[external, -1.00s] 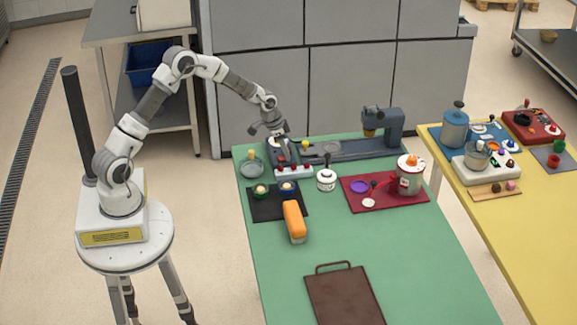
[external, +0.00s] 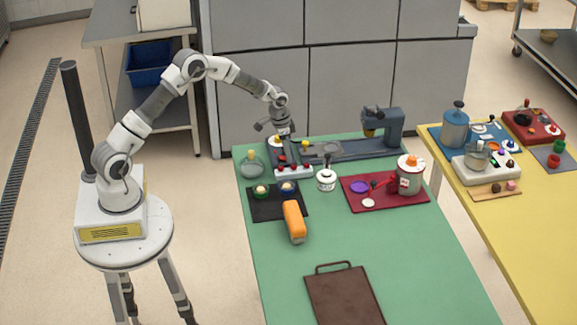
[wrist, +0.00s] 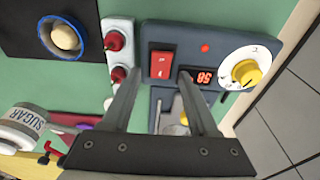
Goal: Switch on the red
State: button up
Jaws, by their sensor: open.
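A red rocker switch (wrist: 161,63) sits on the blue-grey panel (wrist: 211,39) of a machine in the wrist view. A small red light (wrist: 205,48), a red number display (wrist: 205,78) and a white dial with a yellow knob (wrist: 246,70) are on the same panel. My gripper (wrist: 158,74) is open and empty, with its fingertips appearing either side of the switch's lower end. I cannot tell whether they touch the panel. In the external view my gripper (external: 284,136) points down over the machine at the far left part of the green table.
A white box with red knobs (external: 294,172) stands in front of the panel. A sugar jar (external: 326,180), a black mat (external: 275,212), an orange-topped loaf-shaped thing (external: 294,221) and a maroon tray (external: 352,204) are nearby. The green table's middle (external: 350,240) is clear.

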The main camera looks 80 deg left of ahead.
aim_at(279, 157)
notch_tip(279, 157, up, 17)
jog(key=s, duration=0.2)
jog(key=shift+s+p, duration=0.3)
jog(key=shift+s, duration=0.05)
jog(key=shift+r, duration=0.2)
jog(key=s+d+r+t+y, duration=0.1)
jog(key=s+d+r, duration=1.05)
jog(key=d, duration=0.25)
jog(key=s+d+t, duration=0.1)
jog(key=s+d, duration=0.2)
jog(key=s, duration=0.3)
jog(key=s+d+t, duration=0.1)
jog(key=s+d, duration=0.2)
jog(key=s, duration=0.4)
jog(key=s+d+h, duration=0.1)
jog(key=s+d, duration=0.2)
jog(key=s, duration=0.3)
jog(key=shift+s+f+t, duration=0.25)
jog(key=shift+f+t, duration=0.1)
jog(key=shift+t, duration=0.05)
jog(key=shift+d, duration=0.1)
